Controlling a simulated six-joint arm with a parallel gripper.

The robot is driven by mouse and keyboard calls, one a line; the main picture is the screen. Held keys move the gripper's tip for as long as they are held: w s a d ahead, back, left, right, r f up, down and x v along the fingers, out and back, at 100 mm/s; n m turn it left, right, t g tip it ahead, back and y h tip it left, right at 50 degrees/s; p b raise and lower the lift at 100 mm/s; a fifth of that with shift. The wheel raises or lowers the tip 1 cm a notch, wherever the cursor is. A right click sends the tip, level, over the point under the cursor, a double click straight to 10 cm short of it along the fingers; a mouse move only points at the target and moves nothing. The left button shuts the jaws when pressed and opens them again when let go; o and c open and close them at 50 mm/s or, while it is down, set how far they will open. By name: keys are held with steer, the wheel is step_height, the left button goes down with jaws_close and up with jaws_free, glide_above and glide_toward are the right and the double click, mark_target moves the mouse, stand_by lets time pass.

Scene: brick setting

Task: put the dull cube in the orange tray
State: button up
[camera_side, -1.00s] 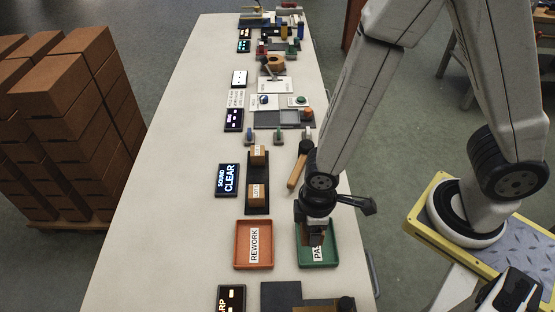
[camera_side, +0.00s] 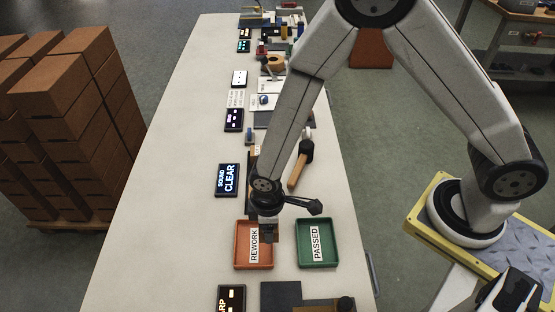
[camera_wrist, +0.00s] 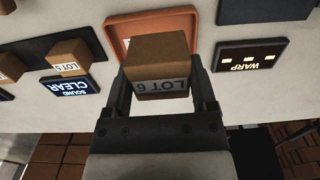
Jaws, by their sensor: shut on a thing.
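A brown cube labelled LOT 6 (camera_wrist: 158,62) is held between the two fingers of my gripper (camera_wrist: 160,88). In the side view my gripper (camera_side: 269,232) is above the right part of the orange tray (camera_side: 240,262), marked REWORK, and mostly hides the cube. In the wrist view the orange tray (camera_wrist: 118,30) lies behind and below the cube, which covers much of it. The cube looks raised above the tray, though its exact height is unclear. No difference in sound can be seen on the cube.
The green tray (camera_side: 333,258), marked PASSED, stands empty to the right. A mallet (camera_side: 300,165) lies farther back. A SOUND CLEAR display (camera_side: 228,180) is at the left. Other labelled cubes (camera_wrist: 66,56) sit on a dark strip. A WARP display (camera_wrist: 250,56) is beside the orange tray.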

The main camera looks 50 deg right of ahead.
steer(key=shift+w+a+f, duration=0.25)
steer(key=shift+w+f, duration=0.35)
steer(key=shift+f, duration=0.15)
steer(key=shift+w+a+f, duration=0.3)
steer(key=shift+w+f, duration=0.25)
steer(key=shift+f, duration=0.25)
steer(key=shift+w+a+f, duration=0.25)
steer(key=shift+w+f, duration=0.35)
steer(key=shift+f, duration=0.15)
steer(key=shift+f, duration=0.15)
steer(key=shift+w+f, duration=0.2)
steer(key=shift+a+f, duration=0.1)
steer(key=shift+f, duration=1.4)
steer(key=shift+f, duration=0.15)
steer(key=o, duration=1.3)
steer(key=shift+c, duration=0.2)
steer(key=shift+r, duration=0.2)
step_height(320, 180, up, 12)
